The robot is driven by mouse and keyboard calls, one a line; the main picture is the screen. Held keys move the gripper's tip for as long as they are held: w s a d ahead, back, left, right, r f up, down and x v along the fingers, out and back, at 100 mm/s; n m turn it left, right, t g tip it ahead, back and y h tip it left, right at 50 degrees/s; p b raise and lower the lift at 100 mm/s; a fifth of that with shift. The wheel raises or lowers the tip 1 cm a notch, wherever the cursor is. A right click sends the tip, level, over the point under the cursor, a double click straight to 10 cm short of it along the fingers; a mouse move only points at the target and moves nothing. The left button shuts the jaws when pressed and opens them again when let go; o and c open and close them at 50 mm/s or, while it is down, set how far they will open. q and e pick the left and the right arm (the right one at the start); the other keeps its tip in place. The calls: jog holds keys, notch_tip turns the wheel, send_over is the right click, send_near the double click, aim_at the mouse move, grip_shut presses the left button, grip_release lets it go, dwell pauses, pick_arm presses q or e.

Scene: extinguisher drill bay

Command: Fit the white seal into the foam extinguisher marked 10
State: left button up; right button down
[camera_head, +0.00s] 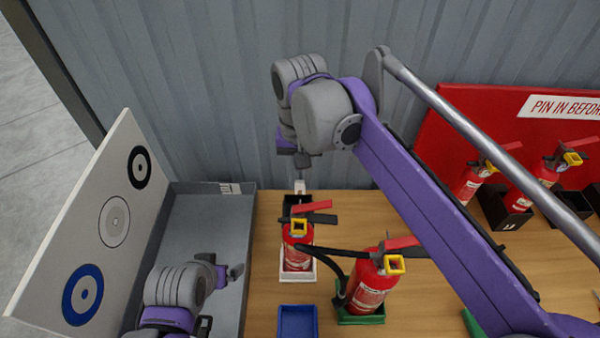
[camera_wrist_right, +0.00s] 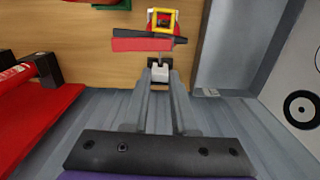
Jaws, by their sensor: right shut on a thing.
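My right gripper (camera_head: 299,178) is shut on a small white seal (camera_head: 299,187), held behind the smaller red extinguisher (camera_head: 298,258). In the right wrist view the white seal (camera_wrist_right: 160,73) sits between the fingertips (camera_wrist_right: 160,78), near the extinguisher's red and black levers (camera_wrist_right: 145,44). This extinguisher has a yellow square piece and stands upright in a white tray (camera_head: 298,277). A larger red extinguisher (camera_head: 370,287) with a black hose stands in a green tray (camera_head: 360,318). I cannot read a 10 on either. My left gripper (camera_head: 225,280) is over the grey tray; its jaw opening is unclear.
A grey tray (camera_head: 220,215) and a white board with ring targets (camera_head: 115,220) are left. More extinguishers (camera_head: 470,185) stand right, before a red sign panel (camera_head: 480,115).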

aim_at(300, 188)
pick_arm(q)
jog(key=shift+s+f+b, duration=0.25)
jog(key=shift+f+b, duration=0.15)
jog(key=shift+f, duration=0.2)
jog(key=shift+s+f+b, duration=0.3)
jog(key=shift+f+b, duration=0.1)
jog(key=shift+f, duration=0.25)
jog(key=shift+s+f+b, duration=0.25)
jog(key=shift+f+b, duration=0.15)
jog(key=shift+f, duration=0.2)
pick_arm(e)
jog(key=shift+f, duration=2.55)
pick_arm(q)
jog(key=shift+w+r+p, duration=0.2)
jog(key=shift+r+p, duration=0.15)
jog(key=shift+r, duration=0.1)
pick_arm(e)
jog(key=shift+f, duration=0.1)
jog(key=c, duration=0.6)
grip_release()
jog(key=shift+c, duration=0.2)
